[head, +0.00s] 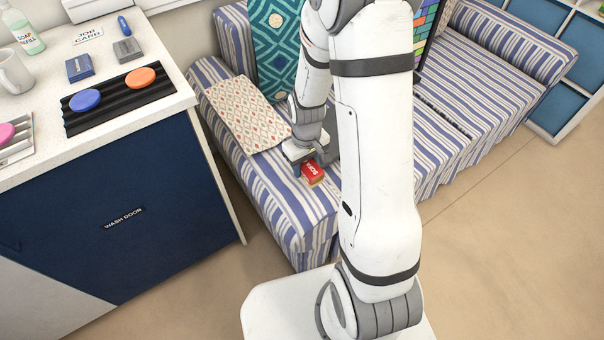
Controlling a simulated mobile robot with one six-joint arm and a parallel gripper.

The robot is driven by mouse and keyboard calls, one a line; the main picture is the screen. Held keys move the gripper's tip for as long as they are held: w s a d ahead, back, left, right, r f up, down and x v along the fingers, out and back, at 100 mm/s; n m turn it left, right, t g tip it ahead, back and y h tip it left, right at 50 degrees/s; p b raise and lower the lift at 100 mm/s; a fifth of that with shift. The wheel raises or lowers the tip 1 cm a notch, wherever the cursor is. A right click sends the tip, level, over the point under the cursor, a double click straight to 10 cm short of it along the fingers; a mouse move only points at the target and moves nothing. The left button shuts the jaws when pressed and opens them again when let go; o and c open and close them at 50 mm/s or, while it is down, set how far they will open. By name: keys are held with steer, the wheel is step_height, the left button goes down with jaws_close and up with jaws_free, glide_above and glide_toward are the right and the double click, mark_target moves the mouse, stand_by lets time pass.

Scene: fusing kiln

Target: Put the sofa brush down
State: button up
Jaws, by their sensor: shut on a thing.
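The sofa brush (313,173) is a small red block with white lettering and a tan lower edge. It is at the near left end of the striped sofa (287,215), close over or on the seat; I cannot tell whether it touches the fabric. My gripper (302,158) is shut on the brush from above. My own arm hides part of the gripper and the sofa to the right of it.
A patterned cushion (247,112) lies left of my gripper, and a teal cushion (273,40) stands behind. A counter (95,150) with colored discs, a mug (14,72) and a soap bottle (26,36) is at left. Blue cubbies (572,85) are at right.

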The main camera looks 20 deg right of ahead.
steer(key=shift+a+f+b, duration=0.1)
steer(key=shift+f+b, duration=0.2)
steer(key=shift+f, duration=2)
steer(key=shift+f, duration=0.2)
steer(key=o, duration=1.2)
steer(key=shift+r, duration=0.2)
